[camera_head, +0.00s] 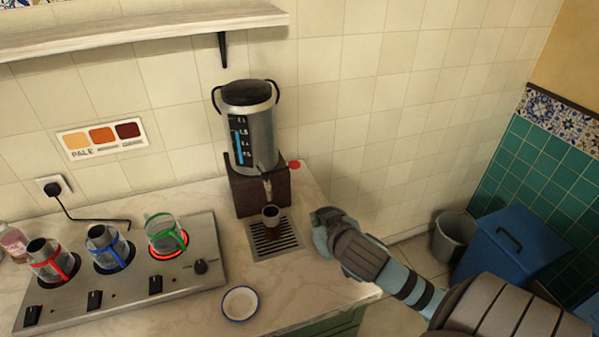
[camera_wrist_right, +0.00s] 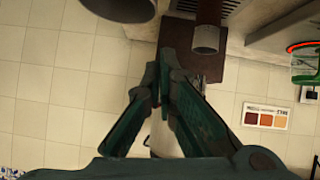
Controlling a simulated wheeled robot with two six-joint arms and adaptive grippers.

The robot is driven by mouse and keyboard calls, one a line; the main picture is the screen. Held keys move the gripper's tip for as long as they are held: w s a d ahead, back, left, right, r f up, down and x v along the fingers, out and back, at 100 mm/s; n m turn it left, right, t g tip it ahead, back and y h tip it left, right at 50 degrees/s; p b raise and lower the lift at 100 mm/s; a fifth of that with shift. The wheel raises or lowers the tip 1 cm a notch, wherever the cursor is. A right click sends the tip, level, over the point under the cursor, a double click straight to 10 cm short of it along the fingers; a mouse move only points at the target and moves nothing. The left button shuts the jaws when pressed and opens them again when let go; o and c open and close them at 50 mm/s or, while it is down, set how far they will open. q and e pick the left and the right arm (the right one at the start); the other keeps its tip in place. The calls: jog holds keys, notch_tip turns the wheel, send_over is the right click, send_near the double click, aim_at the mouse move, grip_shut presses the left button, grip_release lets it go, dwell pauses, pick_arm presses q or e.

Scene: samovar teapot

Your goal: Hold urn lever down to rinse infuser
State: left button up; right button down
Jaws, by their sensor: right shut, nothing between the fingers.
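The metal urn (camera_head: 252,130) stands on a brown base (camera_head: 262,192) against the tiled wall. Its tap (camera_head: 267,188) points down at the front. A red round knob (camera_head: 294,164) shows at the urn's right side; I take it for the lever's end. A small cup-shaped infuser (camera_head: 271,213) with a dark inside is below the tap, over the drip grille (camera_head: 285,243). My right gripper (camera_head: 319,228) is right of the grille, apart from urn and infuser. In the wrist view its fingers (camera_wrist_right: 168,62) are shut and empty. My left gripper is out of view.
A hot plate (camera_head: 215,290) at left holds several glass pots with red, blue and green handles (camera_head: 180,240). A white saucer (camera_head: 240,303) lies at the counter's front. A shelf (camera_head: 140,28) hangs above. A grey bin (camera_head: 453,238) and blue bin (camera_head: 515,245) stand right.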

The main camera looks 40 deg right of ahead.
jog(key=w+d+r+m+t, duration=0.1)
jog(key=w+r+t, duration=0.15)
jog(key=r, duration=0.45)
jog(key=w+d+r+t, duration=0.2)
jog(key=w+r, duration=0.1)
jog(key=r, duration=0.3)
send_over(280, 169)
jog(key=s+d, duration=0.4)
jog(key=f, duration=0.5)
jog(key=shift+w+a+f+g+h, duration=0.15)
jog(key=shift+w+f+g+h, duration=0.1)
jog(key=shift+f+h, duration=0.15)
jog(key=shift+w+m, duration=0.1)
jog(key=shift+m, duration=0.2)
